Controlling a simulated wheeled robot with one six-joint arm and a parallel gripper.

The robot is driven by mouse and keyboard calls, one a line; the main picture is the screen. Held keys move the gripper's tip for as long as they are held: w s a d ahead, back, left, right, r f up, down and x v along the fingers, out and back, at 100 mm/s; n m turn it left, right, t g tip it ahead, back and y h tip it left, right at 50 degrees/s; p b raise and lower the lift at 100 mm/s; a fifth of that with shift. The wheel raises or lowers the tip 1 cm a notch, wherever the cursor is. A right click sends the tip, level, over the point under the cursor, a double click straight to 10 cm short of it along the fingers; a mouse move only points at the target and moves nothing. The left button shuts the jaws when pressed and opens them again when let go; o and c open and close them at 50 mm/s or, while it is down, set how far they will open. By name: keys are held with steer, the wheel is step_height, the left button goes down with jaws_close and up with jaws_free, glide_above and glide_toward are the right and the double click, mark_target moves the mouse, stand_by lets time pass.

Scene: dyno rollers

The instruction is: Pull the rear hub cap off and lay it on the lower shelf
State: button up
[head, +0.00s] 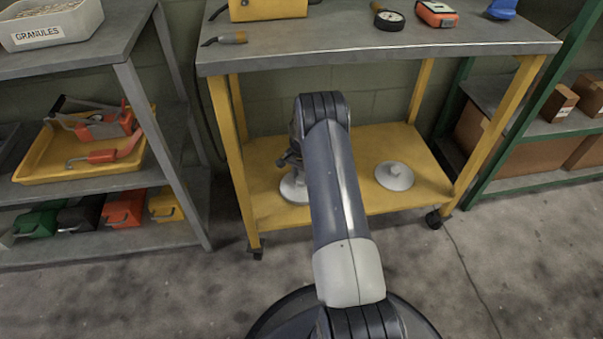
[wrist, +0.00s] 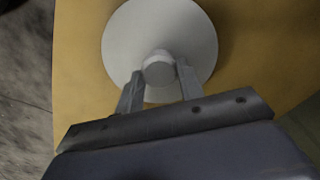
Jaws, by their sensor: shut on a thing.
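A pale grey round hub cap with a central knob (wrist: 160,30) is in the wrist view, over the yellow lower shelf (head: 262,203). My gripper (wrist: 160,76) is shut on its knob, one finger on each side. In the head view this hub cap (head: 292,190) shows at the left of the lower shelf, partly hidden by my arm. It appears to be at the shelf surface; I cannot tell if it touches fully. A second, similar hub cap (head: 394,176) lies flat on the right of the same shelf, knob up, apart from my gripper.
The cart's grey top (head: 330,48) stands above the shelf, with a dial gauge (head: 388,18) and an orange meter (head: 436,13) on it. Yellow legs (head: 240,170) flank the opening. A grey rack with a yellow tray (head: 62,176) is left; a green rack with boxes (head: 558,102) is right.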

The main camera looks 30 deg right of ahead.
steer(key=shift+f, duration=0.7)
steer(key=o, duration=1.2)
steer(key=shift+r, duration=0.1)
step_height(320, 180, up, 11)
steer(key=p, duration=0.3)
steer(key=shift+f, duration=0.2)
